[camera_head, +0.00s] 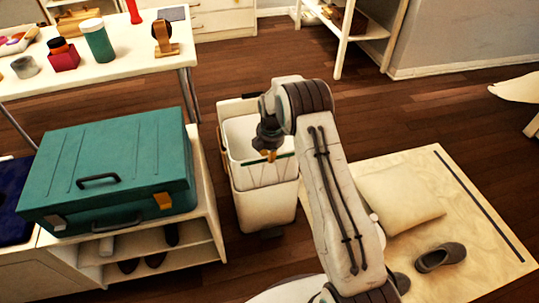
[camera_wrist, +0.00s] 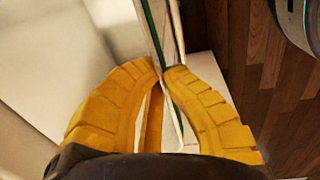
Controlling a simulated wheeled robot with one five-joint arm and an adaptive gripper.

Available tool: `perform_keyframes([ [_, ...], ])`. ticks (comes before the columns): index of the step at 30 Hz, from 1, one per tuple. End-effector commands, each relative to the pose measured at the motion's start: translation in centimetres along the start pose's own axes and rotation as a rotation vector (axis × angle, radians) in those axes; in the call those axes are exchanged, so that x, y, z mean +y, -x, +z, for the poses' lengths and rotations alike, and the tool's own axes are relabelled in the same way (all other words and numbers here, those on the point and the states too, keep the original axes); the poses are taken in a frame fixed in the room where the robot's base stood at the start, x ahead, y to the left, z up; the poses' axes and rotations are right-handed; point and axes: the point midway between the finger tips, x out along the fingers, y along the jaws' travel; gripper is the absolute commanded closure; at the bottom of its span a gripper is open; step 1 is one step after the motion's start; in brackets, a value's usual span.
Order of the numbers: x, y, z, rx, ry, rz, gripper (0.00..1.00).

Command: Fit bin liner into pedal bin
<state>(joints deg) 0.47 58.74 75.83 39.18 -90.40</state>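A pale pedal bin (camera_head: 262,207) stands upright on the floor near the centre of the head view, with its top open. A white liner (camera_head: 240,135) shows in its mouth, with a green band (camera_head: 268,159) along the near side. My gripper (camera_head: 270,156) points down at that near rim. In the wrist view, the yellow fingers of my gripper (camera_wrist: 166,68) nearly meet at the tips, beside the green band (camera_wrist: 150,25).
A low shelf unit (camera_head: 207,225) with a teal case (camera_head: 120,165) on it stands left of the bin. A white table (camera_head: 130,65) with small items is behind left. A pale mat (camera_head: 480,215) with a cushion (camera_head: 400,195) and a grey shoe (camera_head: 440,257) lies right. Wooden floor behind the bin is clear.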

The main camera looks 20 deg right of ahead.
Motion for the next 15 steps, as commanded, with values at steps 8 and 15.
perform_keyframes([
  [8,-0.1,-0.7,0.0,0.000,0.000,0.001,1.00],
  [15,-0.1,-1.2,0.0,0.000,0.000,0.000,1.00],
])
